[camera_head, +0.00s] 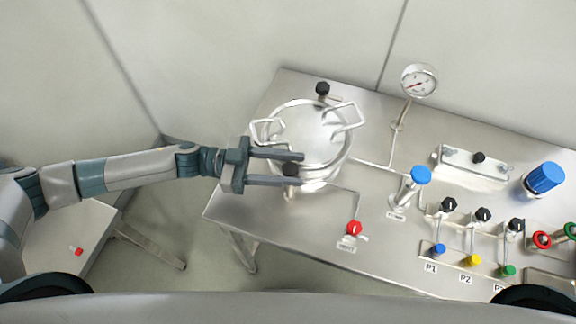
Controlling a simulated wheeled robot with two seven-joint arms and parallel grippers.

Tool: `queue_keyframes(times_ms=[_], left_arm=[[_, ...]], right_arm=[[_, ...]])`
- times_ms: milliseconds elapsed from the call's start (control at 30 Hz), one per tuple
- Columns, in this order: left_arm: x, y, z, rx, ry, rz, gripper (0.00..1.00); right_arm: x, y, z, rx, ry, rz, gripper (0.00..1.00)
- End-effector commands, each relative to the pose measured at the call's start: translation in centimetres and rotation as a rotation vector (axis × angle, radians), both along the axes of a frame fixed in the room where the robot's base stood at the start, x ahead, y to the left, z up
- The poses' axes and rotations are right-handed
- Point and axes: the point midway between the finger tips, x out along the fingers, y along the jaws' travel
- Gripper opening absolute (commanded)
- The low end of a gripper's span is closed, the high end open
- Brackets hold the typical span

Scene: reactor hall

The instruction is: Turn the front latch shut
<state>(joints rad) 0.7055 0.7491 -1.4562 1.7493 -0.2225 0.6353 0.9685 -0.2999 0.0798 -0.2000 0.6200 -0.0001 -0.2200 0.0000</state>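The round steel vessel (312,134) stands on the steel table, with its lid on top and wire handles at its left and right. The front latch (290,169) shows as a black knob at the vessel's near side. A second black-knobbed latch (322,88) is at the vessel's far side. My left gripper (299,170) reaches in from the left with its two fingers apart. The front latch's knob shows between the fingers, near their tips. I cannot tell whether the fingers touch it. The latch's lower part is hidden by the near finger. My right gripper is not in view.
The steel table (300,240) also carries a red valve (354,228), a blue-topped valve (420,175), a pressure gauge (419,82) on a pipe, and a row of black-knobbed valves (483,214). A small side table (62,235) stands at the left.

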Motion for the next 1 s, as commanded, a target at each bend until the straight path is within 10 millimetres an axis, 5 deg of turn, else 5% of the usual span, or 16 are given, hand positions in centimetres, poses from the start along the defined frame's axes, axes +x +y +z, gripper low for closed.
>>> queue_keyframes(times_ms=[1000], left_arm=[[-0.14, 0.08, 0.01, 0.000, 0.003, 0.077, 0.49]], right_arm=[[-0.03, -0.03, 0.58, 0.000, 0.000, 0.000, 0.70]])
